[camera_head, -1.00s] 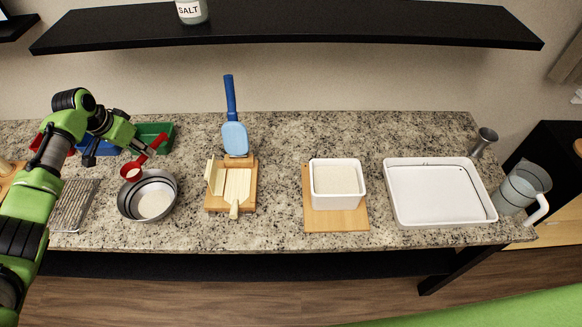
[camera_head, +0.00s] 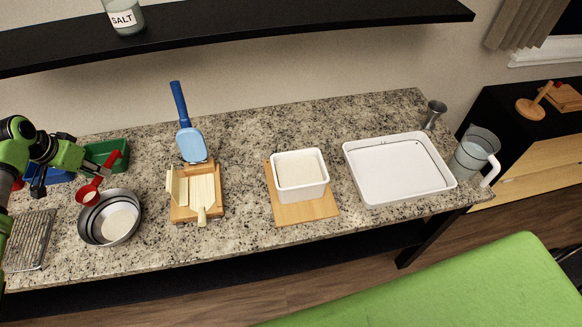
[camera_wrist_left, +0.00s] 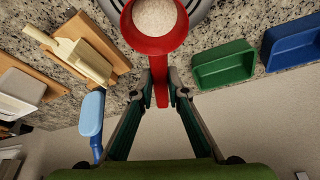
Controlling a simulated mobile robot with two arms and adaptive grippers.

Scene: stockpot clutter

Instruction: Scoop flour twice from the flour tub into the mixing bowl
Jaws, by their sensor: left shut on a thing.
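My left gripper (camera_head: 94,172) is shut on the handle of a red scoop (camera_head: 88,196), at the upper left edge of the metal mixing bowl (camera_head: 133,232). The left wrist view shows the fingers (camera_wrist_left: 161,88) closed around the scoop's handle and pale flour (camera_wrist_left: 154,15) in its cup (camera_wrist_left: 155,45). Part of the bowl's rim shows behind the scoop there. The bowl has flour (camera_head: 117,221) on its bottom. The white square flour tub (camera_head: 303,192) is full of flour and stands on a wooden board right of centre. My right gripper is not in view.
Green (camera_head: 105,153) and blue (camera_head: 58,176) bins stand behind the bowl. A wire rack (camera_head: 28,240) lies left of it. A wooden board with a wooden tool (camera_head: 205,190) and a blue spatula (camera_head: 190,145) lie between bowl and tub. A white tray (camera_head: 398,165) is at right.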

